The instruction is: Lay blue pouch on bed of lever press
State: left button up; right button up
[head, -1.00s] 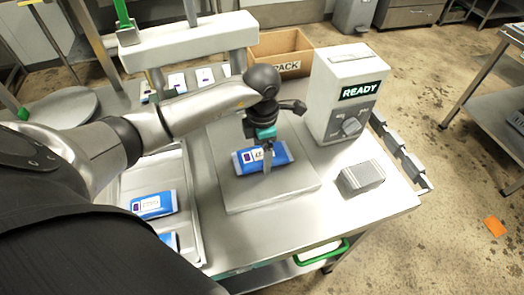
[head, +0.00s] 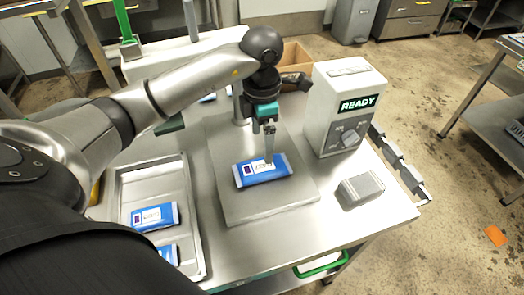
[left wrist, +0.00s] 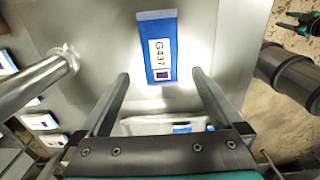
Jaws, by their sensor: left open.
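The blue pouch (head: 262,171) with a white label lies flat on a broad square metal plate (head: 265,205), which looks like the press bed. My left gripper (head: 269,157) is above the pouch, pointing down, with its fingers apart. In the left wrist view the pouch (left wrist: 158,50) lies beyond the two spread fingertips (left wrist: 161,76), with nothing between them. What looks like my right gripper (left wrist: 300,25) shows small at the top right of the left wrist view; its jaws are unclear.
A metal tray (head: 196,235) with more blue pouches is left of the plate. A white box (head: 342,110) reading READY, with a dial, stands to the right, behind a small grey block (head: 361,188). A cardboard box (head: 296,56) is behind.

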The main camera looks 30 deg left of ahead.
pick_arm(q)
notch_tip(320, 180, up, 2)
jog(key=shift+r, duration=0.2)
